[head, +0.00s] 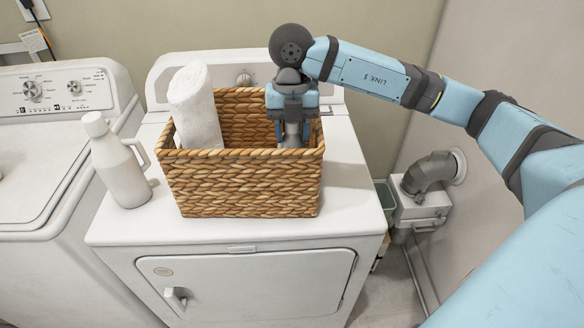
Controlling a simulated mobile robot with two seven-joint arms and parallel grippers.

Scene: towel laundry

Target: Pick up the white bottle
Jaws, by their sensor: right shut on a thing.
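The white bottle (120,165) stands upright on the white dryer top, left of the wicker basket (240,185). It has a cap and a side handle that faces the basket. My right gripper (292,138) points down into the right rear part of the basket, well apart from the bottle. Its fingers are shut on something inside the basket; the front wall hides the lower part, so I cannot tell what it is. My left gripper is not in view.
A rolled white towel (196,105) stands in the left part of the basket. The dryer (345,170) has free top at its right and front edges. A washer (35,150) stands at left, and a grey vent pipe (430,172) is at right.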

